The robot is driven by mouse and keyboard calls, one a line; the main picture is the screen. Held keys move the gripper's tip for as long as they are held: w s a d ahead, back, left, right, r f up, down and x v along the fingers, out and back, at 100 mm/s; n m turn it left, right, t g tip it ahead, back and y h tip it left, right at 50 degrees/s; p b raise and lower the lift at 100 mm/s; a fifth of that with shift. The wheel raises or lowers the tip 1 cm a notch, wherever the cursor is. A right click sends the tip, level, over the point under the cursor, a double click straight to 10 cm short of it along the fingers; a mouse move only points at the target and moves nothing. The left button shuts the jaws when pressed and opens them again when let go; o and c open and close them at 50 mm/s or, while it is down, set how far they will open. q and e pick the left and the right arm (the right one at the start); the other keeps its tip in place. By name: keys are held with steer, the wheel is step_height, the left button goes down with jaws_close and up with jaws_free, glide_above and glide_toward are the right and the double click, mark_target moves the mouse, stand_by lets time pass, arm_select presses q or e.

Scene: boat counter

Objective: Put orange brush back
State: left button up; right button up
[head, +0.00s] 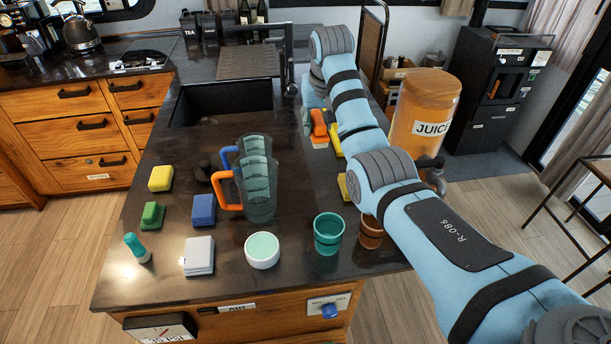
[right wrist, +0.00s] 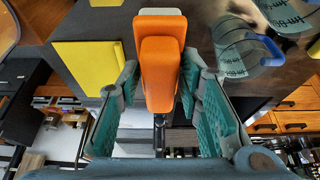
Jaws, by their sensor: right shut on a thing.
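The orange brush (head: 319,124) is at the far right part of the dark counter, with its pale bristle side facing the counter. In the right wrist view the orange brush (right wrist: 162,62) stands between the two teal-padded fingers. My right gripper (right wrist: 159,78) is shut on its handle. In the head view my right gripper is mostly hidden behind my blue arm. I cannot tell whether the brush touches the counter. My left gripper is not in view.
A yellow flat item (right wrist: 88,65) lies beside the brush. Clear pitchers (head: 258,185), a teal cup (head: 328,233), a white bowl (head: 262,250) and several sponges stand on the counter. A juice dispenser (head: 424,105) is at the right; the sink (head: 215,103) is behind left.

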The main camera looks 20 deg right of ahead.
steer(key=shift+w+r, duration=0.25)
steer(key=shift+w, duration=0.45)
steer(key=s, duration=0.1)
steer(key=s+r, duration=0.1)
steer(key=s, duration=0.2)
steer(key=shift+d+r, duration=0.2)
steer(key=shift+r, duration=0.2)
steer(key=shift+f, duration=0.15)
steer(key=f, duration=0.6)
steer(key=w+f, duration=0.1)
steer(key=f, duration=1.3)
steer(key=shift+w+a+f, duration=0.1)
steer(key=shift+w, duration=0.15)
steer(key=shift+w+f, duration=0.1)
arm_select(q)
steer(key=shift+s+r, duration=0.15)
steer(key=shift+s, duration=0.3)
